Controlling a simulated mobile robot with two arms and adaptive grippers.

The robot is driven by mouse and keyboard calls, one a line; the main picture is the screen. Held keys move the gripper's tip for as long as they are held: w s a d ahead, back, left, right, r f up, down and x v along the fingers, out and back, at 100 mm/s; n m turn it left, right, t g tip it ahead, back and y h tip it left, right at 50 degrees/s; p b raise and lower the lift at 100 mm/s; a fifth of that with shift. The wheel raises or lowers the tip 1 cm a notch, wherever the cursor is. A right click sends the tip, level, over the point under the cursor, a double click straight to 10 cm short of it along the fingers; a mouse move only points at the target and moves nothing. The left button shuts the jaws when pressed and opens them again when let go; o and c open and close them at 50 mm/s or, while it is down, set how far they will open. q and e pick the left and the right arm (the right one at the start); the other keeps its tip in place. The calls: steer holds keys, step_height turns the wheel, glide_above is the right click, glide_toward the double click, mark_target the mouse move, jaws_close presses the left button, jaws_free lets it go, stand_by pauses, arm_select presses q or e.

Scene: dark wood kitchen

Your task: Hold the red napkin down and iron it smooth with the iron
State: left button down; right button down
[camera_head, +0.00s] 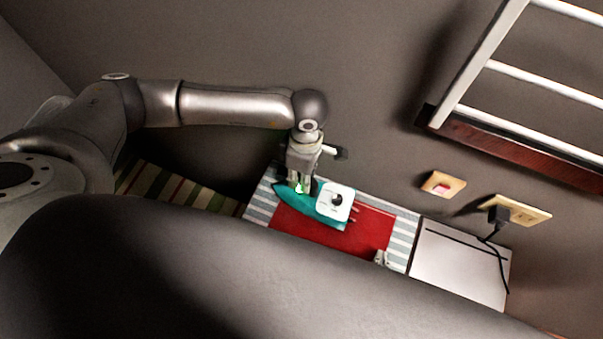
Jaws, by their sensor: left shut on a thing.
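The red napkin (362,244) lies flat on a grey-and-white striped board (402,238). The teal and white iron (325,207) sits over the napkin's left and far part, its pointed end to the left. My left gripper (300,187) reaches down from above and is shut on the iron. A small grey tip at the napkin's near right edge seems to be part of my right gripper (381,257). The rest of it is hidden behind my large dark arm link in the foreground, so its jaw state cannot be told.
A silver flat-topped box (460,262) stands right of the board. A black plug with a cord is in the wall outlet (520,212), beside a switch (442,184). A rack (520,75) hangs at upper right. A striped mat (175,192) lies at left.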

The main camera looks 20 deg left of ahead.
mark_target(319, 195)
arm_select(q)
steer(key=shift+d, duration=0.2)
arm_select(e)
steer(key=shift+s+f, duration=0.15)
steer(key=shift+f, duration=0.05)
arm_select(q)
steer(key=shift+s+d, duration=0.15)
steer(key=shift+d, duration=2.2)
steer(key=shift+a, duration=0.15)
